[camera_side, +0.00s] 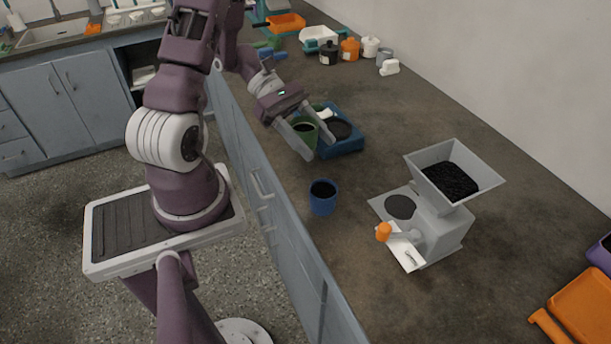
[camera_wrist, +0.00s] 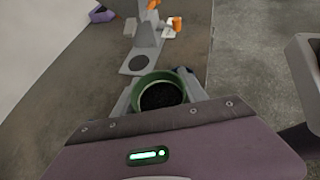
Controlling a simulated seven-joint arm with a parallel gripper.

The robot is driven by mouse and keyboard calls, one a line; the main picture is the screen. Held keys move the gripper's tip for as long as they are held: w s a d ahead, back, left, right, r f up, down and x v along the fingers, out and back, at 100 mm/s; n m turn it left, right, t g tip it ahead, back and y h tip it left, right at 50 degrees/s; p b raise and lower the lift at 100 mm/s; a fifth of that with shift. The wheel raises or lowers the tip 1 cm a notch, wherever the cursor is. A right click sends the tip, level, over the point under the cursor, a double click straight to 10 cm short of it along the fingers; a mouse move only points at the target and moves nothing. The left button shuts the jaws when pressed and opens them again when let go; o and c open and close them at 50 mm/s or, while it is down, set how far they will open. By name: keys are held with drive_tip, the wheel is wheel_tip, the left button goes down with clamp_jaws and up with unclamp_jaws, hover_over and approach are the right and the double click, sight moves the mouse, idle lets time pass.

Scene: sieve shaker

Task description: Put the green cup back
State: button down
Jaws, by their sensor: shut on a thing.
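The green cup (camera_side: 306,126) is in my gripper (camera_side: 304,147), held upright between the two fingers close to the counter's front edge. In the wrist view the cup (camera_wrist: 161,91) shows from above with dark contents, and my gripper's fingers (camera_wrist: 160,100) are on both sides of it. Just right of and behind the cup in the side view is a blue device (camera_side: 345,144) with a round black plate on top. I cannot tell whether the cup touches anything below. A blue cup (camera_side: 322,198) with dark contents stands upright on the counter, nearer the side camera.
A grey grinder (camera_side: 437,228) with a hopper of black grains and an orange-knobbed handle stands to the right; its round dark pad is bare. Several jars (camera_side: 349,50) and a white scale (camera_side: 319,38) stand at the back. An orange tray (camera_side: 585,305) is at lower right.

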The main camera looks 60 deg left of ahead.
sight(313, 174)
wheel_tip(313, 174, down, 9)
drive_tip(key=shift+f, duration=0.2)
drive_tip(key=shift+f, duration=0.1)
drive_tip(key=c, duration=0.6)
unclamp_jaws()
